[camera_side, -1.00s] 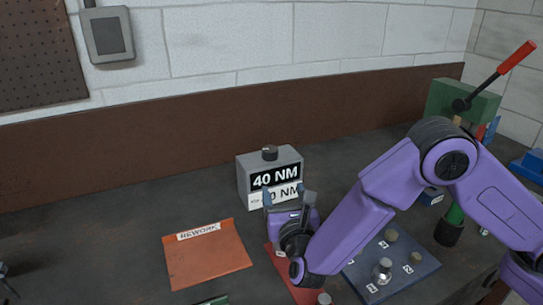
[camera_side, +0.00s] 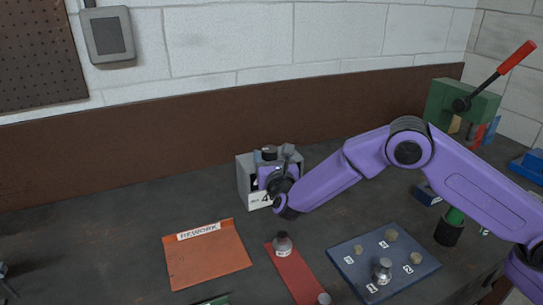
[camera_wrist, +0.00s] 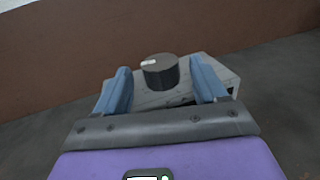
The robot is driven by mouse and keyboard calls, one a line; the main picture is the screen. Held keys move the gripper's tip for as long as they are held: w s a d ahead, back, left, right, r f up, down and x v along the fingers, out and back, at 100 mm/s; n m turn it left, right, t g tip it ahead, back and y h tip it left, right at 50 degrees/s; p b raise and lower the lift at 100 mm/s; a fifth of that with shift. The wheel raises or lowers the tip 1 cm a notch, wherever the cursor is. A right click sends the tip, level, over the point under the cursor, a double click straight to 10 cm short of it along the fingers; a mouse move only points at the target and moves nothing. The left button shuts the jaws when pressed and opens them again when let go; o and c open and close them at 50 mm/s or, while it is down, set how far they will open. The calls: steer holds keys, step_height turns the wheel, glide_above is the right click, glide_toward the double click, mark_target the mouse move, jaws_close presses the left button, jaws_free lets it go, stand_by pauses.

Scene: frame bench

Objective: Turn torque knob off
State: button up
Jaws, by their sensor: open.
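The torque box (camera_side: 245,181) is a grey box at the back of the bench with a label plate on its front, mostly hidden by my gripper in the side view. On its top is a dark round torque knob (camera_side: 269,152). In the wrist view the knob (camera_wrist: 159,72) is a dark cylinder with a pale mark on its top. My gripper (camera_wrist: 163,88) is open, its two blue fingers on either side of the knob in that view, with gaps to it. In the side view my gripper (camera_side: 272,168) is in front of the box near its top. Contact cannot be told.
An orange mat (camera_side: 207,256) lies to the left, and a red strip (camera_side: 296,275) with a metal-and-dark part (camera_side: 282,244) is in front. A blue numbered board (camera_side: 350,254) with several pegs is at the right. A green press (camera_side: 450,101) with a red-handled lever stands behind.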

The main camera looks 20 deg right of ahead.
steer(key=shift+w+d, duration=0.15)
steer(key=shift+w, duration=0.3)
steer(key=c, duration=1.1)
steer(key=shift+o, duration=0.2)
steer(key=shift+d, duration=0.1)
steer(key=shift+d+n+t+y, duration=0.15)
steer(key=shift+n+y, duration=0.5)
steer(key=shift+y, duration=0.35)
steer(key=shift+d+n+t+y, duration=0.15)
steer(key=shift+n+y, duration=0.5)
steer(key=shift+y, duration=0.35)
steer(key=shift+d+n+g+y, duration=0.2)
steer(key=shift+n+y, duration=0.75)
steer(key=shift+y, duration=0.5)
steer(key=shift+d+n+g+y, duration=0.2)
steer(key=shift+n+y, duration=0.75)
steer(key=shift+y, duration=0.5)
steer(key=shift+n+g+y, duration=0.3)
steer(key=shift+n+y, duration=0.3)
steer(key=shift+y, duration=0.3)
